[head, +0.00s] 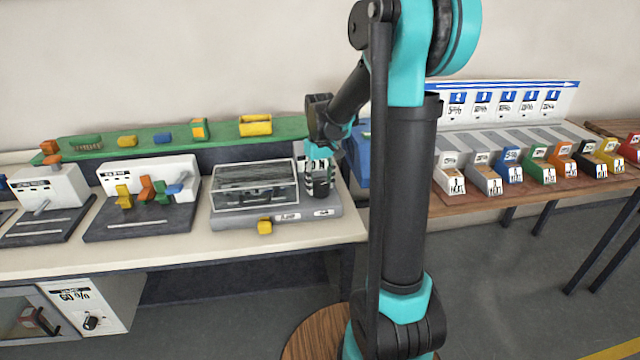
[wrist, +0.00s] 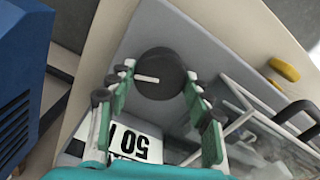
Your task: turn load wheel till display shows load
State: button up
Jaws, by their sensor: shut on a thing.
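The load wheel (wrist: 160,85) is a dark round knob with a white pointer line. It sits on the right end of the grey machine base (head: 262,221). My gripper (wrist: 155,80) points down over it with its green and black fingers on either side, shut on the wheel. In the head view my gripper (head: 320,186) stands at the machine's right end and hides most of the wheel. A white display (wrist: 135,143) beside the wheel appears upside down in the wrist view and reads 50; its unit is hidden there. In the head view my gripper partly covers it.
A clear-walled case (head: 255,187) stands just left of my gripper, with a yellow knob (head: 265,227) in front. A blue box (head: 356,165) stands close on the right. The bench's front edge (head: 300,240) is clear.

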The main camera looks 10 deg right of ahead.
aim_at(320, 185)
jog(key=m, duration=0.5)
jog(key=shift+m, duration=0.3)
jog(key=o, duration=1.2)
jog(key=shift+c, duration=0.2)
notch_tip(320, 185, up, 12)
jog(key=s+d+f+t, duration=0.2)
jog(key=s+f, duration=0.7)
jog(key=s, duration=0.2)
jog(key=s+d+f+n+t, duration=0.1)
jog(key=s+d+f+t, duration=0.1)
jog(key=s+f, duration=0.7)
jog(key=shift+s+f+n, duration=0.15)
jog(key=shift+s+n, duration=0.15)
jog(key=shift+s, duration=0.8)
